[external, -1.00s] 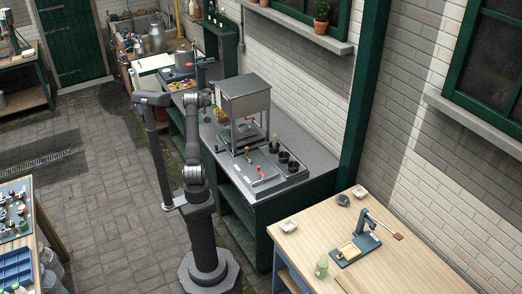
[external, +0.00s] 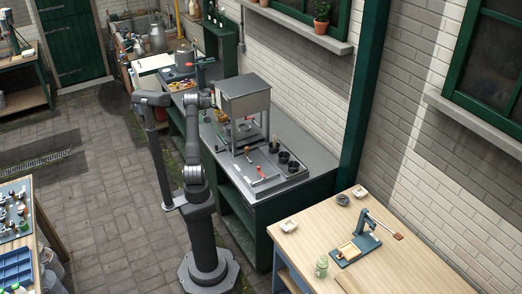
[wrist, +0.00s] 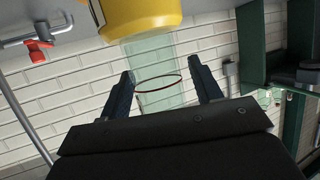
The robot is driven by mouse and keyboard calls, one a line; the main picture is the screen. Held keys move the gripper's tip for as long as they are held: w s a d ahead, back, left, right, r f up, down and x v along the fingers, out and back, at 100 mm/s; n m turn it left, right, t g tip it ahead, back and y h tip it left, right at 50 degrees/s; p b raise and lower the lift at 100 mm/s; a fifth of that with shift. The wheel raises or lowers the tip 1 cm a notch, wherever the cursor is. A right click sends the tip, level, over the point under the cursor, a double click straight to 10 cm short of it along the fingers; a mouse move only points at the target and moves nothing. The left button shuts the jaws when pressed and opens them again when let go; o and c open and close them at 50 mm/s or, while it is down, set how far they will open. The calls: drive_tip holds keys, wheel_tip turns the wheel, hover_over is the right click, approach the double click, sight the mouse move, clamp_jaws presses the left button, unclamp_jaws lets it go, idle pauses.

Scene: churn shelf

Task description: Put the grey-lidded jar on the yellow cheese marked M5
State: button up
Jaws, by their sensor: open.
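In the wrist view, my gripper (wrist: 165,88) is open, with one finger on each side of a see-through, pale green glass body (wrist: 160,62). A thin dark ring crosses this body between the fingertips. It looks like a jar, but I see no grey lid. A smooth yellow, rounded thing (wrist: 140,18) is at the top of the view and meets the end of the glass; it may be the cheese. No M5 mark shows. In the external view, my gripper is hidden near the steel cabinet, behind the end of my arm.
A tap with a red handle (wrist: 38,50) is left of the fingers. The steel cabinet (external: 244,98) stands on the counter beside my arm. Dark cups (external: 284,158) sit in a tray. A wooden table (external: 415,272) holds a green jar (external: 321,266) and a blue-based tool (external: 357,250).

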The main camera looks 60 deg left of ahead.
drive_tip(key=v, duration=1.2)
drive_tip(key=x, duration=1.2)
drive_tip(key=shift+w+f, duration=0.15)
drive_tip(key=shift+f, duration=0.05)
wheel_tip(320, 180, up, 3)
drive_tip(key=shift+f, duration=0.1)
drive_tip(key=shift+r, duration=0.45)
